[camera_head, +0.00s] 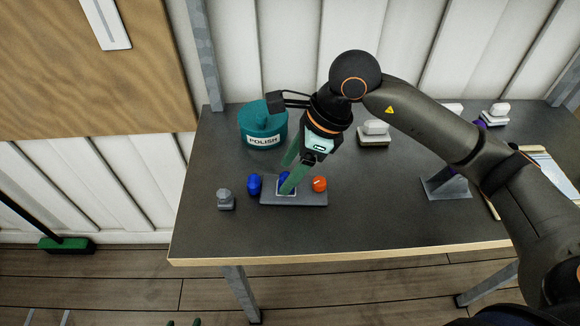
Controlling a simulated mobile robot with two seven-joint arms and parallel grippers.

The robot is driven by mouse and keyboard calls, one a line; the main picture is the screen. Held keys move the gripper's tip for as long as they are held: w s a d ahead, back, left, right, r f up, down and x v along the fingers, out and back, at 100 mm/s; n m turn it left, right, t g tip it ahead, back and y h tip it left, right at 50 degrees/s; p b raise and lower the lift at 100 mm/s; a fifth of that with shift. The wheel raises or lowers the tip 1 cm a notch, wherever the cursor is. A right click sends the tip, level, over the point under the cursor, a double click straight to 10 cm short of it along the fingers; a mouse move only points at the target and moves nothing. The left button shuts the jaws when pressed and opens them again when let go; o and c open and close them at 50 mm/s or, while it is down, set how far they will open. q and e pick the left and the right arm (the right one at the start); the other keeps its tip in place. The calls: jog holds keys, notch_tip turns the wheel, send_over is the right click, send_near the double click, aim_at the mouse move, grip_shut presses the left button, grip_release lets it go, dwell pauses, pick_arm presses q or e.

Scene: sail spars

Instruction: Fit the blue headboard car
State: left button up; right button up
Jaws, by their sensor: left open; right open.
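A blue piece (285,176) sits on the grey tray (306,198), partly hidden by the green fingers of my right gripper (288,178). That gripper is open and reaches down around or beside the piece; I cannot tell if it touches. A second blue piece (254,185) stands at the tray's left end. An orange ball-like piece (319,184) is on the tray's right. I cannot tell which blue piece is the headboard car. Two dark tips at the bottom edge appear to be my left gripper (184,322), apart and far from the table.
A teal polish tin (262,128) stands behind the tray. A small grey piece (225,200) is at the left. White-topped blocks (375,132) and a grey stand with a purple part (446,188) are to the right. The table front (330,240) is clear.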

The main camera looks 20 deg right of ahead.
jog(key=shift+r+p, duration=1.75)
jog(key=shift+r, duration=1.5)
jog(key=shift+r, duration=0.1)
